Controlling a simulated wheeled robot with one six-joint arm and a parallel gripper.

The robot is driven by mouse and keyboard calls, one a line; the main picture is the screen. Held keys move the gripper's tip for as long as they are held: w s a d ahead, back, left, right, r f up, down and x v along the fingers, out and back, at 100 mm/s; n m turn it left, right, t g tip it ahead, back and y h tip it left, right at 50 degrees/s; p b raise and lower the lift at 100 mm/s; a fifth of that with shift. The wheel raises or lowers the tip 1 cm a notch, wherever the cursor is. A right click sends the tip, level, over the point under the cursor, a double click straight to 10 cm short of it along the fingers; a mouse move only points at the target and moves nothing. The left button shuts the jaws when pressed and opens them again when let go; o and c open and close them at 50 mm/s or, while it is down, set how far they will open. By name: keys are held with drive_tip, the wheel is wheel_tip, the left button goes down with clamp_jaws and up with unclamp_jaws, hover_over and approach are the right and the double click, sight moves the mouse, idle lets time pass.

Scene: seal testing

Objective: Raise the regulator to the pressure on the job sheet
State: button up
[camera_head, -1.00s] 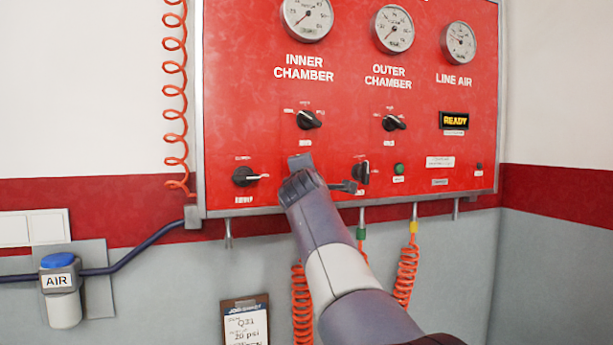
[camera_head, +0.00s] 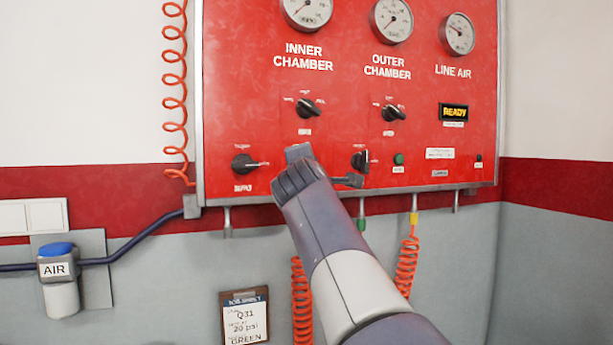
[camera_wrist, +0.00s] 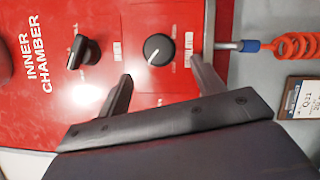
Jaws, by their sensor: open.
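The red panel (camera_head: 250,130) has gauges for the inner chamber (camera_head: 306,8), outer chamber (camera_head: 391,18) and line air (camera_head: 458,33). My gripper (camera_head: 322,168) is open in front of the panel's lower part, below the inner chamber selector (camera_head: 309,108). In the wrist view, a round black knob with a white pointer line (camera_wrist: 159,49) lies just beyond and between the fingertips (camera_wrist: 160,70), with no visible contact. My arm hides this knob in the head view. The job sheet (camera_head: 245,320) hangs below and reads Q31, 20 psi, GREEN. The inner gauge reading is too small to tell.
A black handle (camera_head: 243,164) is left of my gripper and a black knob (camera_head: 360,160) right of it. The outer chamber selector (camera_head: 393,112) is above right. The display (camera_head: 453,112) reads READY. Orange hoses (camera_head: 407,262) hang below the panel. An AIR unit (camera_head: 58,275) is at the left.

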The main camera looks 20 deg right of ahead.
drive_tip(key=v, duration=0.3)
drive_tip(key=shift+s+a+f+b, duration=0.1)
drive_tip(key=shift+s+b, duration=0.15)
drive_tip(key=shift+b, duration=0.15)
idle(1.2)
